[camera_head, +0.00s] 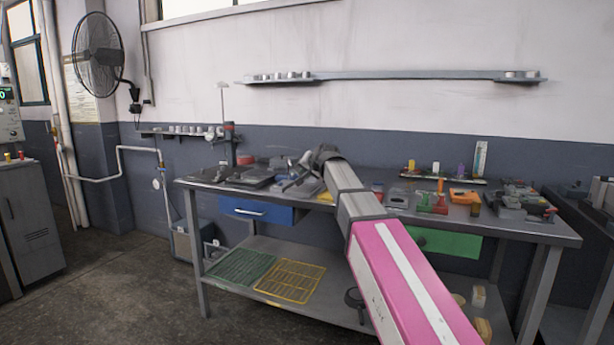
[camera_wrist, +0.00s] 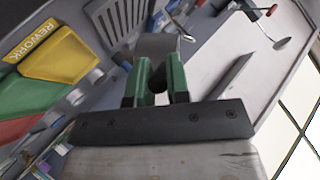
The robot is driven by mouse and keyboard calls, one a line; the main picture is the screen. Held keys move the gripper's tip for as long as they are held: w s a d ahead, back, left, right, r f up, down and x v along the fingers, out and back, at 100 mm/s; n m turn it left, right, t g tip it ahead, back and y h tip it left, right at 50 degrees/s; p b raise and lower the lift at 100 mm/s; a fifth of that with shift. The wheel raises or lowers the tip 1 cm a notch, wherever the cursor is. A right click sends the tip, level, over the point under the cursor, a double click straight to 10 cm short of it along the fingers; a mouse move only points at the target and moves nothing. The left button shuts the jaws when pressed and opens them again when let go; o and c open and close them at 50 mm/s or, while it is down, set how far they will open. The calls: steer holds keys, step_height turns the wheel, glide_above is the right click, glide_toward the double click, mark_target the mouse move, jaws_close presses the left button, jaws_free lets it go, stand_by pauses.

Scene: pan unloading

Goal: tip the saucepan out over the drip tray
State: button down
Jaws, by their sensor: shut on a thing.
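My gripper (camera_wrist: 157,84) shows two green fingers in the wrist view, shut on a plain grey piece (camera_wrist: 157,46) that I take for part of the saucepan. The pan's bowl and whatever it holds cannot be made out. In the head view my gripper (camera_head: 322,155) is over the back left of the workbench, and my arm hides part of that spot. A slatted grey tray (camera_wrist: 118,16), possibly the drip tray, lies beyond the fingers at the top of the wrist view. I cannot tell whether the pan is over it.
The grey workbench (camera_head: 550,232) carries loose tools and parts. A yellow REWORK bin (camera_wrist: 62,55) is at left in the wrist view. A green mat (camera_head: 240,267) and yellow rack (camera_head: 290,281) lie on the lower shelf. A wall shelf (camera_head: 400,75) hangs above.

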steer(key=shift+w+d+r+m+t+y, duration=0.1)
steer(key=shift+d+r+m+t+y, duration=0.1)
steer(key=shift+d+r+m+y, duration=0.5)
steer(key=shift+w+d+r+m+t+y, duration=0.2)
steer(key=shift+d+r+m+y, duration=0.25)
steer(key=shift+r+m+y, duration=0.45)
steer(key=shift+w+d+r+m+t+y, duration=0.1)
steer(key=shift+d+r+m+t+y, duration=0.1)
steer(key=shift+d+r+m+y, duration=0.6)
steer(key=shift+a+f, duration=0.2)
